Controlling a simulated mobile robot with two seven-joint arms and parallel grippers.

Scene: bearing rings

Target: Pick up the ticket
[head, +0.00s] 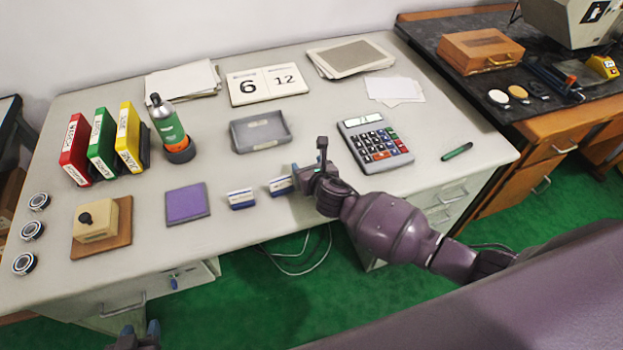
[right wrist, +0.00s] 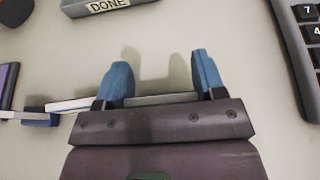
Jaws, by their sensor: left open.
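No item is clearly readable as a ticket. Two small blue-and-white pieces lie near the desk's front edge: the left piece (head: 241,199) is clear of my grippers, and the right piece (head: 281,186) is beside my right gripper (head: 306,172). In the right wrist view my right gripper (right wrist: 163,80) has its blue fingertips spread apart. A pale strip (right wrist: 70,104) runs behind its left finger and shows low between the fingers; I cannot tell whether they touch. My left gripper (head: 140,329) is open and empty at the bottom edge, below the desk front.
A grey tray (head: 261,140), labelled DONE in the wrist view, stands behind the pieces. A purple pad (head: 187,203) lies left, a calculator (head: 375,142) right. Binders (head: 103,145), a bottle (head: 168,125) and a wooden-based box (head: 97,222) stand further left. Desk front right is fairly clear.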

